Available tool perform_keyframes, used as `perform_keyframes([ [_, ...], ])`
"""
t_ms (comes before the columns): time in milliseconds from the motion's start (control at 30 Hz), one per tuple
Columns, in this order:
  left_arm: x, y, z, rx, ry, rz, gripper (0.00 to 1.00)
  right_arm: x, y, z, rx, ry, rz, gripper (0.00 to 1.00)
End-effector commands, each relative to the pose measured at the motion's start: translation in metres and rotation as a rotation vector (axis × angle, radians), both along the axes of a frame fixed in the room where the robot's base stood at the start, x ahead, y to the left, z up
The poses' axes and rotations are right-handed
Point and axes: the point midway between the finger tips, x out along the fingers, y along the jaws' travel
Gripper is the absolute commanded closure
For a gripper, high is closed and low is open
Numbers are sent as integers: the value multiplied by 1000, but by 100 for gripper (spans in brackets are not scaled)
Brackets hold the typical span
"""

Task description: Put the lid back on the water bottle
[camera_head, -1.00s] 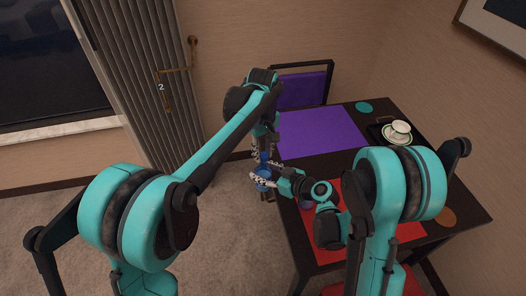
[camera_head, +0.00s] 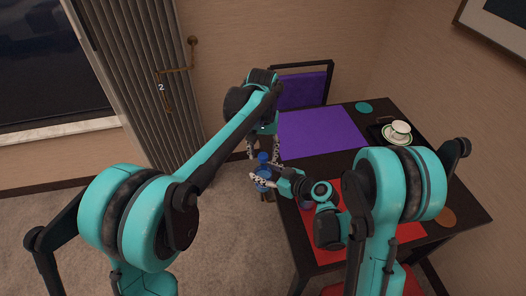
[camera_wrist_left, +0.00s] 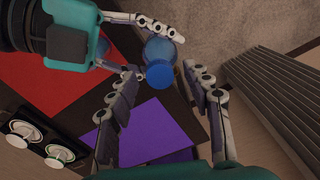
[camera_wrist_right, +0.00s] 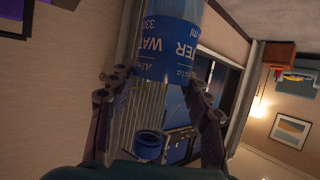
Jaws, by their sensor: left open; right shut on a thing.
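The water bottle (camera_head: 264,175), clear with a blue label, shows its label upside down in the right wrist view (camera_wrist_right: 172,45). My right gripper (camera_head: 263,180) is shut around the bottle and holds it off the table's left side. The blue lid (camera_head: 263,156) is at the bottle's top end; it also shows in the left wrist view (camera_wrist_left: 160,75) and low in the right wrist view (camera_wrist_right: 150,145). I cannot tell whether it is fully seated. My left gripper (camera_head: 263,150) is open above, its fingers (camera_wrist_left: 172,85) spread apart on either side of the lid.
The dark table (camera_head: 375,160) stands at the right with a purple mat (camera_head: 320,132), a red mat (camera_head: 405,232) and a cup on a saucer (camera_head: 397,132). A chair (camera_head: 302,88) is behind it. Carpet lies below the bottle.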

Motion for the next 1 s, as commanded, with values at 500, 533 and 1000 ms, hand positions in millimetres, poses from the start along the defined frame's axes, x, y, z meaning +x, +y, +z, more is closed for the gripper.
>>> perform_keyframes([
  [500, 1, 0, 77, 0, 0, 0, 50, 0, 0, 0, 0, 0, 0, 100],
  [533, 1, 0, 83, 0, 0, 0, 50, 0, 0, 0, 0, 0, 0, 100],
  [1000, 1, 1, 120, 0, 0, 0, 50, 0, 0, 0, 0, 0, 0, 100],
])
